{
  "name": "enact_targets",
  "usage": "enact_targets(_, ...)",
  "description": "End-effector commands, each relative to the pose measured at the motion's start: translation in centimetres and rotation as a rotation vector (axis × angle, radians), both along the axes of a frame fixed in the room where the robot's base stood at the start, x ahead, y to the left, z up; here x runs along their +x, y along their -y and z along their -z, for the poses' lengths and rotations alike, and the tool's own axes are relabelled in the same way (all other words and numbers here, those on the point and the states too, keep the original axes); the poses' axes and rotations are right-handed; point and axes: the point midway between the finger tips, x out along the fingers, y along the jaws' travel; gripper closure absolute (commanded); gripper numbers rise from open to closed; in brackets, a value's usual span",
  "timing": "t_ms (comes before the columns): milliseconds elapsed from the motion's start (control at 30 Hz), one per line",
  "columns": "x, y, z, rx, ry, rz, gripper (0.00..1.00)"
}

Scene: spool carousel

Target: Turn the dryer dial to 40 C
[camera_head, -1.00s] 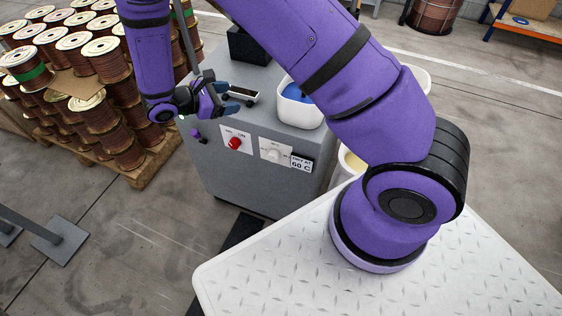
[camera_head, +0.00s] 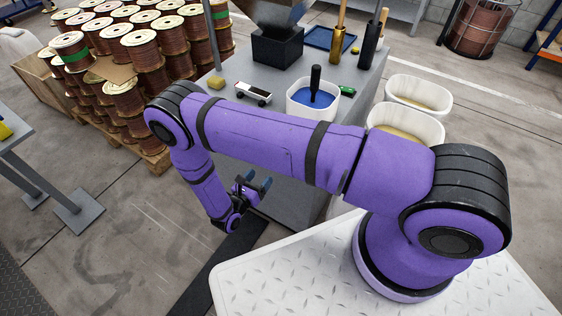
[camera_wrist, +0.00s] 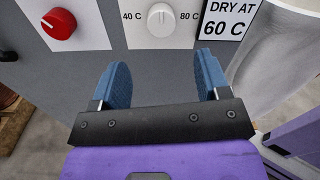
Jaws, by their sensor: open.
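The white dryer dial (camera_wrist: 160,17) shows at the top of the wrist view, between the printed marks 40 C on its left and 80 C on its right. Its raised bar stands about upright, midway between the marks. In the head view my arm hides the dial. My gripper (camera_wrist: 162,72) has two blue fingers spread apart with nothing between them. The dial lies beyond the fingertips, roughly centred between them, and appears untouched. In the head view my gripper (camera_head: 257,184) is low in front of the grey cabinet (camera_head: 290,203).
A red knob (camera_wrist: 60,23) is left of the dial, and a sign (camera_wrist: 227,18) reading "DRY AT 60 C" is right of it. On the cabinet top stand a white tub with blue contents (camera_head: 300,110) and a black block (camera_head: 277,48). Pale bins (camera_head: 418,93) stand at the right.

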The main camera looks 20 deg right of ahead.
Motion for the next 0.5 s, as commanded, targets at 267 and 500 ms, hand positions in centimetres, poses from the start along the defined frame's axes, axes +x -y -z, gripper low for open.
enact_targets(267, 0.7, 1.3, 0.5, -0.008, -0.004, -0.011, 0.31)
enact_targets(500, 3.1, 4.7, 0.5, -0.008, -0.004, -0.009, 0.31)
